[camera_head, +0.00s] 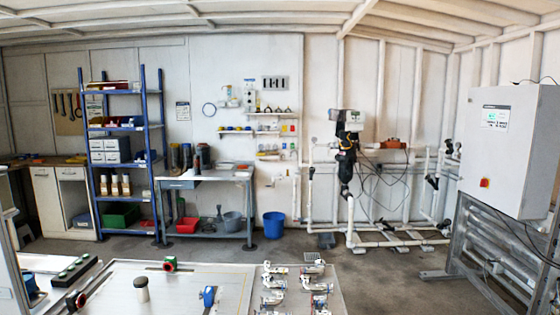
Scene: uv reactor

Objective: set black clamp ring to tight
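I cannot make out the black clamp ring for certain. Small fittings lie on the light bench (185,285) at the bottom of the head view. A dark, red-faced round part (75,300) is at its left edge. A red and green round part (169,264) is at its back. A pale cylinder with a dark top (141,288) stands between them, and a blue part (208,296) is near the front. Neither gripper is in view.
Several metallic fittings (272,283) lie on the bench's right side. A blue shelf rack (125,160), a workbench (210,177), a blue bucket (274,225) and white piping (352,215) stand behind. A grey cabinet (508,150) is at right. Floor between is mostly clear.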

